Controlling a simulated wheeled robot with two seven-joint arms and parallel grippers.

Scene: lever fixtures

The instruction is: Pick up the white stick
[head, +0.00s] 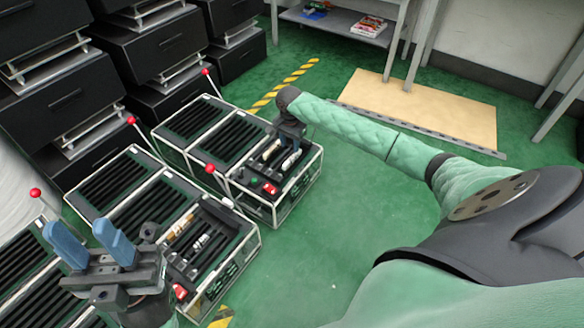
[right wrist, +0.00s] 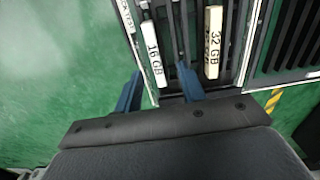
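In the right wrist view a white stick (right wrist: 152,50) marked "16 GB" lies between the fingertips of my right gripper (right wrist: 158,88). The fingers stand apart on either side, with visible gaps, and the gripper is open. In the head view my right gripper (head: 291,140) points down over the far case (head: 292,203), where a white stick (head: 291,160) and a cream stick (head: 270,150) show. My left gripper (head: 91,243) is open and empty at the lower left.
A nearer case (head: 222,276) holds more sticks and a red switch (head: 180,291). Red-knobbed levers (head: 210,169) rise by the cases. Black drawer units (head: 160,45) stand behind. Green floor (head: 330,240) is open right of the cases.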

